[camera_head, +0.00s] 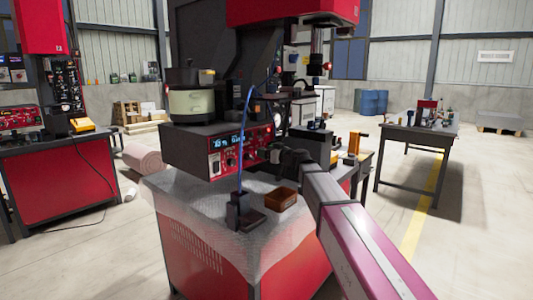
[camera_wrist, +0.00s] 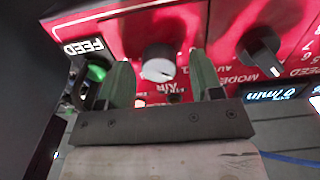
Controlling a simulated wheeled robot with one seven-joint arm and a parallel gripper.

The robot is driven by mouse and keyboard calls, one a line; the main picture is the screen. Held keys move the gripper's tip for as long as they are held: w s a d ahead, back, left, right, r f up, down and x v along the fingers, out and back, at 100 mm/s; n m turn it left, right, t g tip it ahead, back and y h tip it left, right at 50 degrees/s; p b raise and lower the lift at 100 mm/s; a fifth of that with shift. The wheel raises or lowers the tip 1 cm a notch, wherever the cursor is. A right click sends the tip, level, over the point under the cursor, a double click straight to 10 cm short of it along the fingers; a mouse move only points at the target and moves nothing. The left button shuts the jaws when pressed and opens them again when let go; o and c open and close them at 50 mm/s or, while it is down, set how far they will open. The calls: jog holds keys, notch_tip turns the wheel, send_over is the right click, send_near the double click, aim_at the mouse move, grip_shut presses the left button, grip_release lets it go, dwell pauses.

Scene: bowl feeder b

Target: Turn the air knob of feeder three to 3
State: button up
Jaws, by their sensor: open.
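In the wrist view a round silver-white knob (camera_wrist: 158,62) sits on the red control panel (camera_wrist: 120,32), with a label reading AIR beside it. My gripper (camera_wrist: 160,64) is open, with one green-padded finger on each side of this knob. I cannot tell whether the fingers touch it. The knob's pointer and scale are not readable. In the head view the red panel (camera_head: 222,141) is on the front of the feeder, below its pale bowl (camera_head: 192,104). My gripper (camera_head: 272,153) is at the panel's right part and hides the knob there.
A black knob (camera_wrist: 262,50) near the MODE label is right of my gripper in the wrist view, and a green button (camera_wrist: 97,72) is close on the left. A blue hose (camera_head: 241,140) hangs before the panel. A brown tray (camera_head: 281,200) stands on the cabinet below.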

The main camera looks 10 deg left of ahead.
jog(key=c, duration=0.9)
jog(key=shift+c, duration=0.2)
jog(key=shift+w+d+f+m, duration=0.1)
jog(key=shift+m, duration=4.3)
jog(key=shift+w+f+m, duration=0.1)
jog(key=shift+m, duration=4.3)
